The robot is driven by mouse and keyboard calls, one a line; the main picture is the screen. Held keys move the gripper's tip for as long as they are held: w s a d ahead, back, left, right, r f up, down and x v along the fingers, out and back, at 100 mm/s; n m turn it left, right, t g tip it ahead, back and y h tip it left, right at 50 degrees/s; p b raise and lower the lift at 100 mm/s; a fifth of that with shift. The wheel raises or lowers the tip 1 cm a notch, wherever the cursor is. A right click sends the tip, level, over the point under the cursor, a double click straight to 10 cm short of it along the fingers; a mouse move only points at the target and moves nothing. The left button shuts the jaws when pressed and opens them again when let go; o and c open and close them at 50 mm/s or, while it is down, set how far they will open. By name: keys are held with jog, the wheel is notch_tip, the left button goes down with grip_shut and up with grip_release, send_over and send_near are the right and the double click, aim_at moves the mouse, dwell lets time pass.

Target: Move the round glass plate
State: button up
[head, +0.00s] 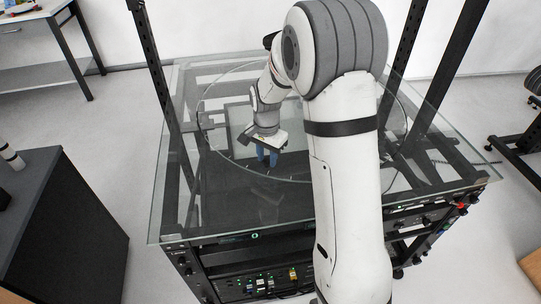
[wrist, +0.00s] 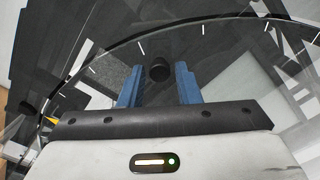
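The round glass plate (head: 222,108) is clear with a dark thin rim and lies on the square glass tabletop (head: 180,215). My arm hides part of its right side. In the wrist view the plate (wrist: 218,48) shows a dark curved edge with short white marks. My gripper (head: 267,160) is over the plate's near-left part, pointing down. Its two blue fingers stand apart in the wrist view (wrist: 159,68). A small black knob (wrist: 159,73) shows between them, near the fingertips. I cannot tell whether the fingers touch it or how high they are above the glass.
Black posts (head: 160,90) rise at the table's sides. Electronics with lit indicators (head: 268,282) sit under the glass, with a red button (head: 461,207) at the right front corner. A dark cabinet (head: 70,240) stands left. A desk (head: 40,40) stands back left.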

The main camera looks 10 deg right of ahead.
jog(key=shift+o, duration=1.1)
notch_tip(320, 180, up, 7)
jog(key=shift+a+r, duration=0.1)
jog(key=shift+r, duration=0.3)
jog(key=shift+s, duration=0.1)
jog(key=s+d+r+n+t, duration=0.1)
jog(key=s+r+n, duration=0.1)
jog(key=s, duration=0.6)
jog(key=s+d+r+n, duration=0.1)
jog(key=s+n, duration=0.3)
jog(key=s, duration=0.4)
jog(key=s+d+r+n+t, duration=0.1)
jog(key=s+d+r+n, duration=0.1)
jog(key=s, duration=0.6)
jog(key=shift+s+r+n+t, duration=0.25)
jog(key=shift+r+n, duration=0.25)
jog(key=shift+r, duration=0.25)
jog(key=shift+w+d, duration=0.1)
